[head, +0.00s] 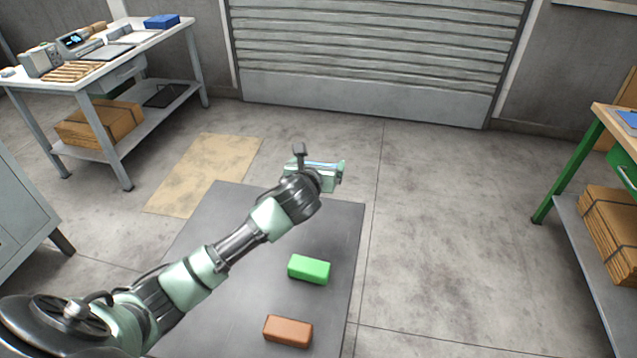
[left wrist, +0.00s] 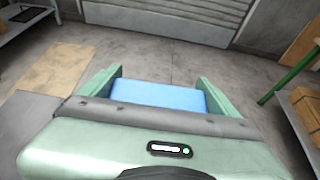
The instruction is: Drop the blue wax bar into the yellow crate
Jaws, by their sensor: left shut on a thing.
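My left gripper (head: 326,170) is at the end of the arm, over the far edge of the dark grey tabletop. It is shut on the blue wax bar (left wrist: 158,95), which lies crosswise between the two pale green fingers in the left wrist view. In the head view only a thin blue sliver of the bar shows at the gripper; the rest is hidden. The yellow crate is not seen in either view. My right gripper is not in view.
A green bar (head: 309,269) and a brown bar (head: 288,331) lie on the dark grey tabletop (head: 338,225). A workbench (head: 150,38) with tools stands back left. A green-legged bench (head: 573,165) is at right.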

